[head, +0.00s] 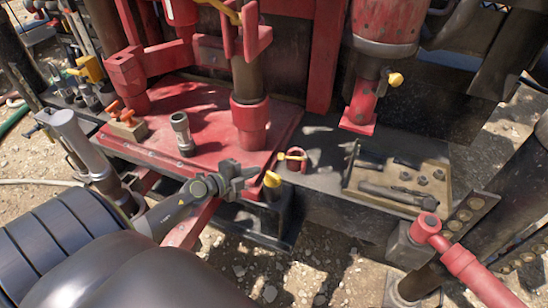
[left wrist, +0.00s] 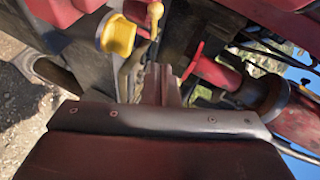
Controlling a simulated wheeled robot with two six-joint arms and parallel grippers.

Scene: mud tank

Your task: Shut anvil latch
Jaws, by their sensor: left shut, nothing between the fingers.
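My left gripper (head: 250,176) reaches in from the left over the front edge of the red deck plate (head: 165,130). It is shut and empty. A yellow knob (head: 272,179) sits just right of its fingertips, at the edge of the dark ledge; contact cannot be told. A red shackle with a yellow pin (head: 295,157) lies just behind. I cannot tell for certain which part is the anvil latch. In the left wrist view the shut fingers (left wrist: 161,84) point up the picture, with a yellow spool-like knob (left wrist: 119,37) to their upper left. My right gripper is not in view.
A tan tray (head: 410,205) with tools and fittings lies to the right. A metal socket (head: 182,133) and a thick red post (head: 250,120) stand on the deck. A red cylinder (head: 465,262) slants across the lower right. Gravel shows below the ledge.

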